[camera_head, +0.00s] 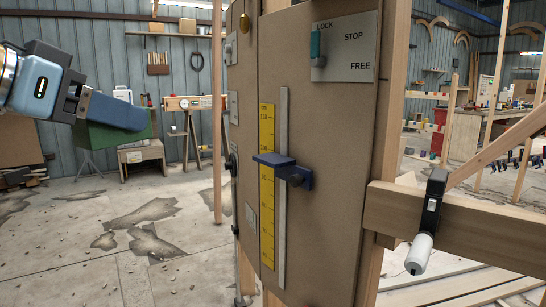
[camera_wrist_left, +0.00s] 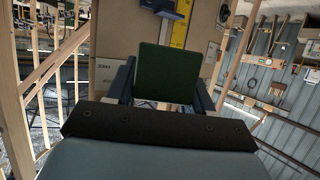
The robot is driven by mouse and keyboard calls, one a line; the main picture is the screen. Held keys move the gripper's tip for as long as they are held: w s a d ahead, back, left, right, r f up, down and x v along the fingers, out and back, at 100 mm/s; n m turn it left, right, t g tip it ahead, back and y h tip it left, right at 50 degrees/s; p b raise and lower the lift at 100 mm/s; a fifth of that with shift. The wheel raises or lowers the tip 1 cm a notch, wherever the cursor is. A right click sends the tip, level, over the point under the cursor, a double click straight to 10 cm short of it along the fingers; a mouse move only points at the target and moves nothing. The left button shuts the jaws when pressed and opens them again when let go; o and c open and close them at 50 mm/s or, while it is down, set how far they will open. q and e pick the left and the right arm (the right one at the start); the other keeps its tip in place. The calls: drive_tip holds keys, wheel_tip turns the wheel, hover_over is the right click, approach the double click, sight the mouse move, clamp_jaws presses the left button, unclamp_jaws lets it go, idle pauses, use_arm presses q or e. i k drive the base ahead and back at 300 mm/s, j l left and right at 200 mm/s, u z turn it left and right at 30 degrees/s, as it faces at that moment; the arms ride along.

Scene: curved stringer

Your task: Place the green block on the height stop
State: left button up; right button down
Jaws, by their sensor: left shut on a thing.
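The green block (camera_head: 98,138) is held in the air at the left of the head view, left of the board and apart from it. My left gripper (camera_head: 138,117) is shut on it and partly covers it in the head view. In the left wrist view the block (camera_wrist_left: 167,73) shows as a dark green square between the two fingers. The height stop (camera_head: 284,170) is a blue bracket with a flat ledge and dark knob, mounted beside the yellow scale on the board. It also shows at the top of the left wrist view (camera_wrist_left: 166,8). The ledge looks bare. My right gripper is not in view.
The tan board (camera_head: 330,200) carries a yellow scale (camera_head: 267,190) and a LOCK/STOP/FREE plate (camera_head: 348,48) with a teal lever. A black and white clamp-like tool (camera_head: 428,222) sits on the wooden rail (camera_head: 490,232) at right. Open space lies between block and board.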

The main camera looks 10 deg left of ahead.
sight(264, 159)
drive_tip(key=i+l, duration=0.3)
drive_tip(key=i, duration=0.15)
drive_tip(key=i+l, duration=0.3)
drive_tip(key=i, duration=0.15)
